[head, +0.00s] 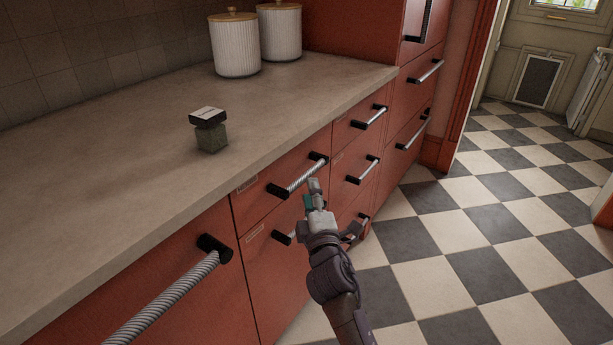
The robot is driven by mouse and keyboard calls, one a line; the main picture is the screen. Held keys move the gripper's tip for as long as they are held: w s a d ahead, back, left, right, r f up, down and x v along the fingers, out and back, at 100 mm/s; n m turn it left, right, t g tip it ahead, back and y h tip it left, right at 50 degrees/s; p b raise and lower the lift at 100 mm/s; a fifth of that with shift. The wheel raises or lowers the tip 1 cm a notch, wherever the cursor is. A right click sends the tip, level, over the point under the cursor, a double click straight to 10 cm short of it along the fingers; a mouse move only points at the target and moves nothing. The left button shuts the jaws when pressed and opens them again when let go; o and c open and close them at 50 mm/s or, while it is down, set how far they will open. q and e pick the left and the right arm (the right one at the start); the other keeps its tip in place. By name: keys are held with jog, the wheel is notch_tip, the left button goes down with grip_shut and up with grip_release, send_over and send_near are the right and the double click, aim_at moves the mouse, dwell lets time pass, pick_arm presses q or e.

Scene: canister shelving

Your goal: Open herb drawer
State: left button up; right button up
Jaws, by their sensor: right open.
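Red drawers with ridged metal bar handles on black mounts line the cabinet under the counter. The drawer nearest my right gripper is a top drawer (272,200), shut, with a small label at its upper left that is too small to read. Its handle (300,178) is just up and left of the gripper. My right gripper (318,204) is open and empty in front of the drawers, its fingers pointing up toward the handle's right end. Whether it touches the handle I cannot tell. A lower drawer, also labelled, is partly hidden by the gripper. My left gripper is not in view.
On the counter (120,150) stand a small greenish block with a dark-edged top (211,138) and two white ribbed canisters with wooden lids (235,48). A large handle (165,300) juts out at lower left. The checkered floor (500,220) at right is clear.

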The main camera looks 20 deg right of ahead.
aim_at(307, 172)
jog(key=w, duration=0.4)
jog(key=w+d+r, duration=0.1)
jog(key=w, duration=0.1)
jog(key=shift+w, duration=0.25)
grip_shut()
jog(key=shift+f, duration=0.1)
